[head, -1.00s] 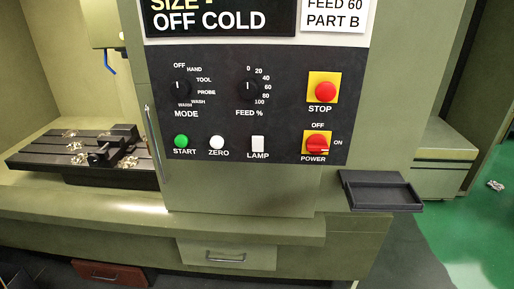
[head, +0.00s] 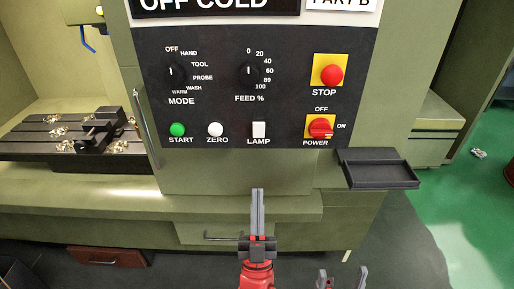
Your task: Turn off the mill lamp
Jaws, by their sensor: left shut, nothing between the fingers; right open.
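The white LAMP switch (head: 259,130) sits low on the dark control panel (head: 205,105), between the white ZERO button (head: 215,129) and the red POWER knob (head: 320,128). Whether the switch is on or off cannot be told. My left gripper (head: 257,193) is shut and empty, pointing up below the panel, under the lamp switch and apart from it. My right gripper (head: 342,273) is open and empty at the bottom edge, right of the left one.
A green START button (head: 177,129) and a red STOP button (head: 332,75) are on the same panel. A black tray (head: 378,172) juts out at the lower right. The mill table with vise (head: 95,135) is at the left. A drawer handle (head: 220,238) lies behind my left gripper.

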